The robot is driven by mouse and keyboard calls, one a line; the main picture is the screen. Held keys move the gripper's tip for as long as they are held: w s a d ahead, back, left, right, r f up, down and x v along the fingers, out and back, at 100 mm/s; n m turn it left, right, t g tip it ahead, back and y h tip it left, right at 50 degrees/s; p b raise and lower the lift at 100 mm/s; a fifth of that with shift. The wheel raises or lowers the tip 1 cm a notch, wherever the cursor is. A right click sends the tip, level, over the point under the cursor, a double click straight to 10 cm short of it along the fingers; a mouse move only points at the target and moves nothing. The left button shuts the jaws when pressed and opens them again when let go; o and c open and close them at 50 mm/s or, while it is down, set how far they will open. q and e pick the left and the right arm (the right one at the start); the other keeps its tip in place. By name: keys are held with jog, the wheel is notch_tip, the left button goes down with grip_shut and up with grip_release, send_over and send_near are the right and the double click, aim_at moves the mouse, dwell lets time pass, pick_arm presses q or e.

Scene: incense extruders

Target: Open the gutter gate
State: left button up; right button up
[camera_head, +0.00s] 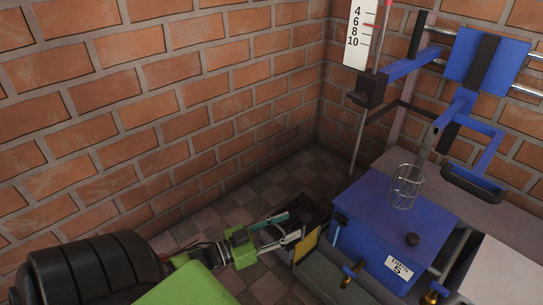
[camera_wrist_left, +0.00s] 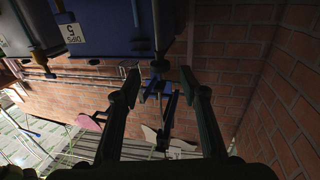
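My left gripper (camera_head: 290,227) is open and empty in the head view, low in the middle, just left of the blue tank (camera_head: 385,225) labelled "DIPS 5". A small yellow plate (camera_head: 307,244) stands upright beside the fingertips, at the end of a grey trough (camera_head: 335,281); it may be the gutter gate, but I cannot tell for certain. In the left wrist view, the two fingers (camera_wrist_left: 160,77) are spread apart, with a blue bracket-like part (camera_wrist_left: 154,88) showing beyond them. Contact with the plate cannot be made out. My right gripper is not in view.
A numbered scale (camera_head: 361,33) is at the back. A brick wall (camera_head: 150,100) runs along the left.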

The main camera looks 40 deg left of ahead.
pick_arm(q)
jog(key=v, duration=0.5)
jog(key=shift+s+a, duration=0.1)
jog(key=shift+s, duration=0.05)
jog(key=shift+r, duration=0.1)
